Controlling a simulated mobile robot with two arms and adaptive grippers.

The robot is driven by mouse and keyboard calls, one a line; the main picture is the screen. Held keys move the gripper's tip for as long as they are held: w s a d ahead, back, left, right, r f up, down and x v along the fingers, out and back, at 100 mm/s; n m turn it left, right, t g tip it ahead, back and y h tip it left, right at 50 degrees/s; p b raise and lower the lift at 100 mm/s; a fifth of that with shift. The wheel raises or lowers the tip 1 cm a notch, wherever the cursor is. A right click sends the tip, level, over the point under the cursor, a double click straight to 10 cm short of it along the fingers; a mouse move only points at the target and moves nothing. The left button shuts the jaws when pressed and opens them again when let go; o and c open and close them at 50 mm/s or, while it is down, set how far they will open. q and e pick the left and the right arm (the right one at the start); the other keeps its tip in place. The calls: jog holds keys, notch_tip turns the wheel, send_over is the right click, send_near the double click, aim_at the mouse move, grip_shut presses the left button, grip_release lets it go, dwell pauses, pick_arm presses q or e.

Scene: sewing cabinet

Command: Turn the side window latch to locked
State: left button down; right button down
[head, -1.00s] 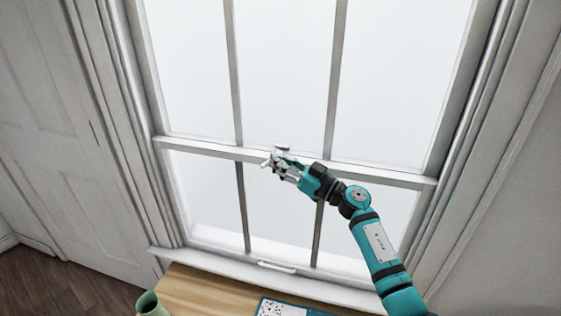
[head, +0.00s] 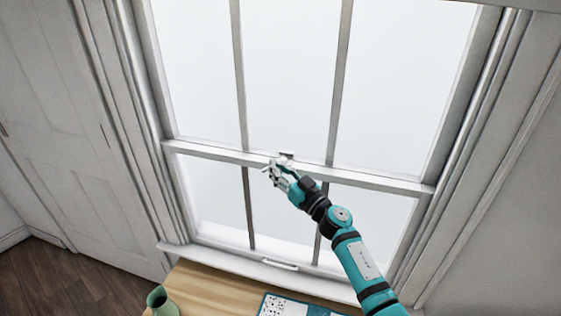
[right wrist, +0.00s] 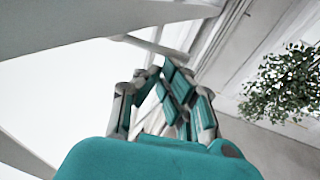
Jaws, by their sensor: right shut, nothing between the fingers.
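The side window latch (head: 286,154) is a small light piece on top of the middle rail of the white sash window (head: 215,152), left of the rail's centre. My right gripper (head: 268,168) is at the rail just below and left of the latch in the head view. Its fingers are closed with nothing between them. They partly cover the latch's front, so I cannot tell which way its lever points or whether the fingers touch it. In the right wrist view the fingers (right wrist: 155,75) reach up toward a pale bar. My left gripper is not in view.
Below the window is a wooden top (head: 215,290) with a green jug (head: 160,300) and a patterned blue and white sheet (head: 290,306). A sash handle (head: 281,265) is on the bottom rail. A leafy plant (right wrist: 285,82) shows in the right wrist view.

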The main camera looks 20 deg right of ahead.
jog(key=shift+w+a+m+t+h+p, duration=0.55)
jog(key=shift+a+m+h, duration=0.15)
jog(key=shift+h, duration=0.4)
jog(key=shift+r, duration=0.1)
